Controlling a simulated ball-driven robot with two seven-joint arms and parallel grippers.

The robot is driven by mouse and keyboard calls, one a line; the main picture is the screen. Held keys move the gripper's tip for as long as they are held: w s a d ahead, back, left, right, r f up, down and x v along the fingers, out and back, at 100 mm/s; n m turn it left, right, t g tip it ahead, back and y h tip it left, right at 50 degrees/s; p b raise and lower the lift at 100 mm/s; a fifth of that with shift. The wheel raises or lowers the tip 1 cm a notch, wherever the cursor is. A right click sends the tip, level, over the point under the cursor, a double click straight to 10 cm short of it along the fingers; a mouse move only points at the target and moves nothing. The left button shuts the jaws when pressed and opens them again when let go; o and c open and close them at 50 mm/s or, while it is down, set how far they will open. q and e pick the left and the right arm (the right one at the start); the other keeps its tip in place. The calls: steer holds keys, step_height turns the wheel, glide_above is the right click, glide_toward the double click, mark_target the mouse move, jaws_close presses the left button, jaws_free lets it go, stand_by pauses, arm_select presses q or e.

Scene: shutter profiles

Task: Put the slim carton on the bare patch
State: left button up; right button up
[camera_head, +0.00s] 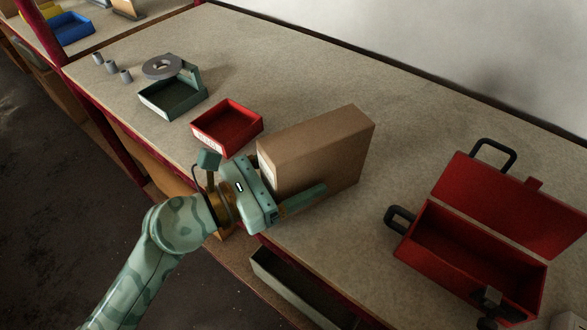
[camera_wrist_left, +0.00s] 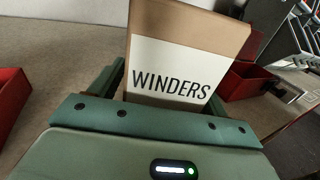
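The slim carton (camera_head: 325,160) is a tall brown box standing upright on the worktop. Its narrow end has a white label reading WINDERS, clear in the left wrist view (camera_wrist_left: 175,70). My left gripper (camera_head: 290,195) is at that labelled end, low down, with one finger along the carton's near side. In the left wrist view the carton stands between the two fingers. I cannot tell whether the fingers press on it. The far finger is hidden in the head view. No marked patch shows; bare worktop (camera_head: 300,70) lies behind the carton. My right gripper is not in view.
A red open bin (camera_head: 256,124) stands close to the left of the carton. Further left are a green bin (camera_head: 150,106), a grey ring (camera_head: 148,72) and small grey cylinders (camera_head: 111,67). An open red toolbox (camera_head: 420,257) stands at the right. The wall bounds the back.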

arm_select(q)
steer(key=shift+r, duration=0.1)
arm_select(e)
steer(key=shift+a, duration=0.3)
arm_select(q)
steer(key=shift+s+a, duration=0.15)
steer(key=shift+a, duration=0.15)
steer(key=v, duration=1.1)
steer(key=shift+a, duration=0.2)
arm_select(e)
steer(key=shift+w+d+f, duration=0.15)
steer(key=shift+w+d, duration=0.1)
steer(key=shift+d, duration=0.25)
arm_select(q)
steer(key=shift+r, duration=0.1)
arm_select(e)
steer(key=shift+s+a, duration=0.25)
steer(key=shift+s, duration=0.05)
